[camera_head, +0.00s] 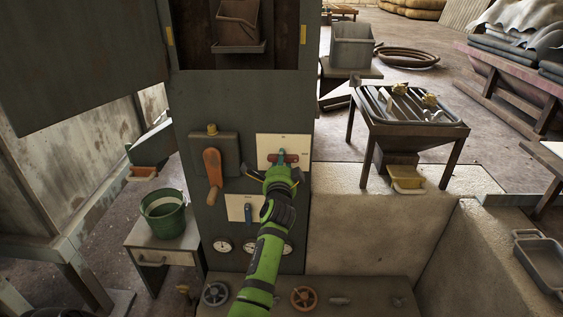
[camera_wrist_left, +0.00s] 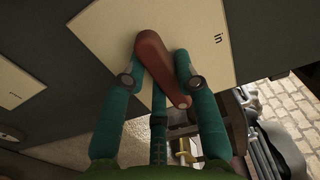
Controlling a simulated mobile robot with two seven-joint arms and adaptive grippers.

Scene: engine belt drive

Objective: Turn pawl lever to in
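The pawl lever (camera_head: 283,157) is a short red-brown handle on a white plate (camera_head: 284,141) on the dark cabinet front. In the left wrist view the lever (camera_wrist_left: 160,70) lies slantwise across its plate, its pale-tipped end toward the lower right. The word "in" is printed on the plate to the right of the lever. My left gripper (camera_head: 279,170) is at the lever. In the left wrist view its teal fingers stand apart, on both sides of the lever; contact is hard to tell. My right gripper is not in view.
An orange-handled lever (camera_head: 213,172) is left of the plate. Gauges (camera_head: 222,245) sit low on the cabinet. A green bucket (camera_head: 163,213) stands left, and a metal-topped table (camera_head: 412,119) stands right.

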